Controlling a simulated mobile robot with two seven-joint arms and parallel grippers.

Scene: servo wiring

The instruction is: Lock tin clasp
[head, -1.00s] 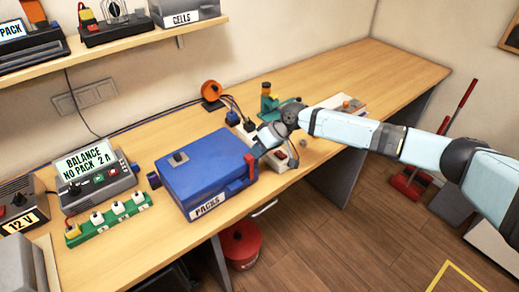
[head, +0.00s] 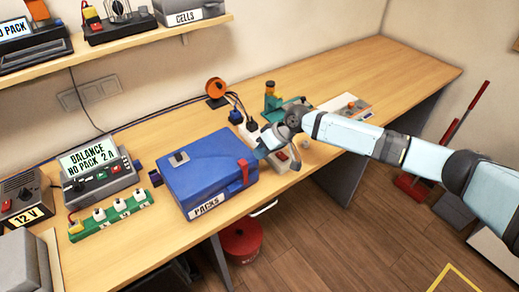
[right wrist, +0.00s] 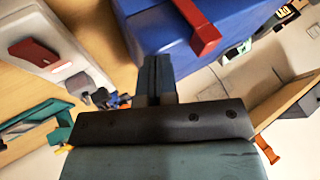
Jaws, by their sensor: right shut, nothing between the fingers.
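The tin is a blue box (head: 208,172) labelled PACKS on the bench, with its lid down. Its red clasp (head: 244,171) is at the right end and runs down over the lid's edge; whether it is latched I cannot tell. In the right wrist view, the clasp (right wrist: 204,35) shows as a red bent strap on the blue tin (right wrist: 240,20). My right gripper (head: 259,153) is shut and empty beside the tin's right end. Its closed fingers (right wrist: 155,68) are left of the clasp in the wrist view, apart from it. My left gripper is not in view.
A white unit with a red switch (head: 283,158) sits just right of the tin, close to my gripper. A green strip (head: 111,216) and a balance charger (head: 98,182) stand to the left. An orange spool (head: 216,88) is behind. The bench's far right is clear.

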